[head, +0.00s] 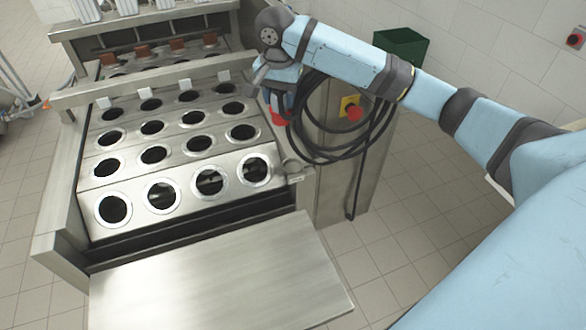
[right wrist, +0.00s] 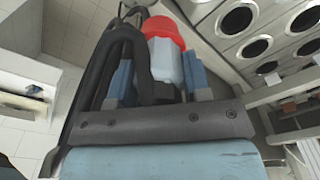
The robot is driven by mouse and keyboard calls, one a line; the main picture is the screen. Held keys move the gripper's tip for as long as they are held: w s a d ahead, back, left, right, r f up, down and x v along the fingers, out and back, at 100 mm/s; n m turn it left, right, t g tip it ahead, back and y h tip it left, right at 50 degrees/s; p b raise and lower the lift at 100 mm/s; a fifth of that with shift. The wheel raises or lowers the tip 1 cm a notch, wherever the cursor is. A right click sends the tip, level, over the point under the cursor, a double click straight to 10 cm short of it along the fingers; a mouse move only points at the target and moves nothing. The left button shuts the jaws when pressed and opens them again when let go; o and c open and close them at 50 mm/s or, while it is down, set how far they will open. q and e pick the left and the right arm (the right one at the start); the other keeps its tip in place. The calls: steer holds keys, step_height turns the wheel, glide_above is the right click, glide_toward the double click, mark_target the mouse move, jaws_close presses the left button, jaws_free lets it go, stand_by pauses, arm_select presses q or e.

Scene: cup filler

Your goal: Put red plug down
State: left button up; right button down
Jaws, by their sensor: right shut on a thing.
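The red plug (head: 278,118) hangs below my right gripper (head: 276,92), beside the right edge of the cup machine. In the right wrist view its red end (right wrist: 166,30) and pale body (right wrist: 166,62) sit between the two blue fingers of my right gripper (right wrist: 160,78). The gripper is shut on the plug. A black cable (right wrist: 118,50) bends close beside the plug in that view. My left gripper is in neither view.
The cup machine (head: 255,225) has rows of round holes in steel plates. Coiled black cable (head: 340,150) hangs at the steel cabinet beside a red button (head: 355,112) on yellow. A green bin (head: 402,46) stands behind. A flat steel plate (head: 215,280) in front is bare.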

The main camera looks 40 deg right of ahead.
steer(key=shift+m+g+y, duration=0.3)
steer(key=shift+m+y, duration=0.1)
steer(key=shift+m, duration=0.1)
steer(key=shift+s+d+f+p, duration=0.25)
steer(key=shift+d+f, duration=0.2)
steer(key=shift+f, duration=2.45)
steer(key=shift+s+d+f+p, duration=0.1)
steer(key=shift+d+f+p, duration=0.3)
steer(key=shift+f, duration=2.5)
steer(key=shift+s+d+f+p, duration=0.2)
steer(key=shift+d+f, duration=0.35)
steer(key=shift+f, duration=2.35)
steer(key=shift+f, duration=0.15)
steer(key=c, duration=0.6)
jaws_free()
steer(key=shift+o, duration=0.2)
